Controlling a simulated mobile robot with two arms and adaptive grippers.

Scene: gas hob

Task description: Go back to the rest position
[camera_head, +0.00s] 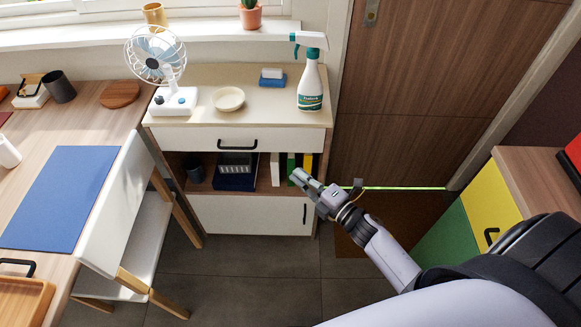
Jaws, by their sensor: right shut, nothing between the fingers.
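My right gripper (301,179) is shut and empty. Its arm comes in from the lower right and reaches up and left. The gripper shows in front of the open shelf of a white cabinet (250,215), over the books at the shelf's right end. I cannot tell how close it is to them. My left gripper and left arm are not in view.
A desk (90,115) and a white chair (122,205) stand at left. The cabinet top holds a fan (158,60), a bowl (228,99) and a spray bottle (310,85). A coloured cabinet (490,200) stands at right. Grey floor (240,280) is clear in front.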

